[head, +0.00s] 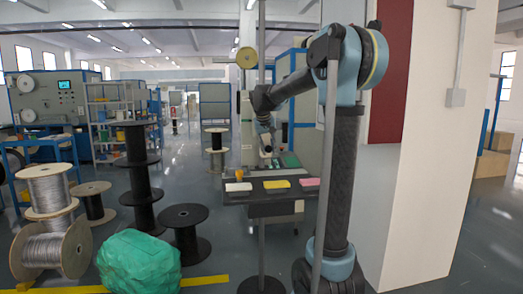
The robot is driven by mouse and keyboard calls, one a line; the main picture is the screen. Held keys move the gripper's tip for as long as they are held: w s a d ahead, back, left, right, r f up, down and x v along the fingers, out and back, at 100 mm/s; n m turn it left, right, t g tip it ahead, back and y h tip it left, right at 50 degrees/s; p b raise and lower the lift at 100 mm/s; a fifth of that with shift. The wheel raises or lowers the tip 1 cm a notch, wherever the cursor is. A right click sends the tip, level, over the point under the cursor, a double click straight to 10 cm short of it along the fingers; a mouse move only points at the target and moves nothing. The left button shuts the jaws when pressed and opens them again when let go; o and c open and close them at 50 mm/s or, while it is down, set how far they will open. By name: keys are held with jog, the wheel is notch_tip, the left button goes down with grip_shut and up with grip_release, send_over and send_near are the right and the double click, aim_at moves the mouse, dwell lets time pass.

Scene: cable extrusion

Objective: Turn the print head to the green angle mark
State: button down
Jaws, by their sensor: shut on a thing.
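My arm reaches in from the right, and my gripper (267,152) points down over the back of a dark worktable (275,199). It is shut on what appears to be the print head, beside a pale machine (247,130). The print head is too small and too covered by my gripper to make out its angle. A green patch (290,160) shows just right of my gripper; I cannot tell whether it is the green angle mark.
White (239,187), yellow (276,184) and pink (309,182) pads lie along the table's front, with a small orange object (239,174) behind. Cable spools (184,228) and a green wrapped bundle (139,264) stand left. A pale pillar (445,150) is right.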

jog(key=c, duration=1.2)
grip_release()
jog(key=shift+c, duration=0.2)
jog(key=v, duration=1.2)
jog(key=shift+f, duration=0.1)
jog(key=s+d+f+g, duration=0.1)
jog(key=s+d+f, duration=0.4)
jog(key=s+f, duration=0.45)
jog(key=s+d+f+g, duration=0.1)
jog(key=s+d+f, duration=0.3)
jog(key=s+f, duration=0.55)
jog(key=s+d+f+y, duration=0.1)
jog(key=s+f, duration=1.6)
jog(key=s, duration=0.2)
jog(key=shift+s+d+m+g+y, duration=0.25)
jog(key=shift+d+m+g+y, duration=0.05)
jog(key=shift+d+m+y, duration=0.1)
